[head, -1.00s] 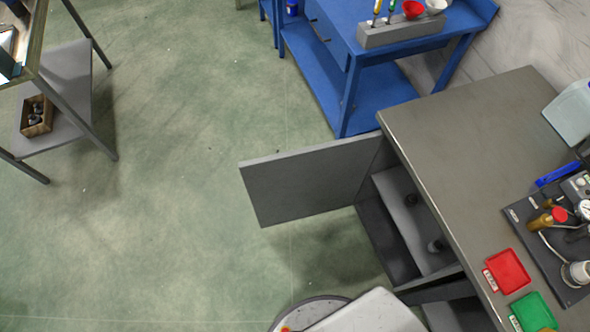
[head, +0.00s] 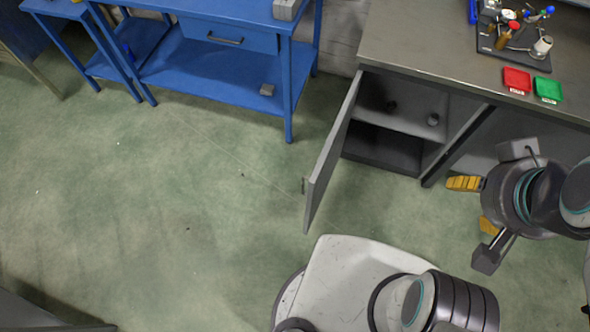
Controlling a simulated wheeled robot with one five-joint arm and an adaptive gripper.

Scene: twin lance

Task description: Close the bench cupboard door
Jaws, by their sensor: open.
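The grey cupboard door (head: 332,155) stands wide open in the head view, swung out from the left end of the bench. Its small handle (head: 304,186) shows on the outer face, near the free edge. The bench cupboard (head: 385,149) is open to view, with a shelf and dark small items inside. My gripper (head: 473,203) is at the right, in front of the bench and well to the right of the door. Its yellow-padded fingers are apart and point left, with nothing seen between them. It does not touch the door.
The grey bench top (head: 420,45) carries a red tray (head: 517,79), a green tray (head: 548,89) and a dark tool board. A blue workbench (head: 215,65) stands at the back left. The green floor (head: 170,210) left of the door is clear.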

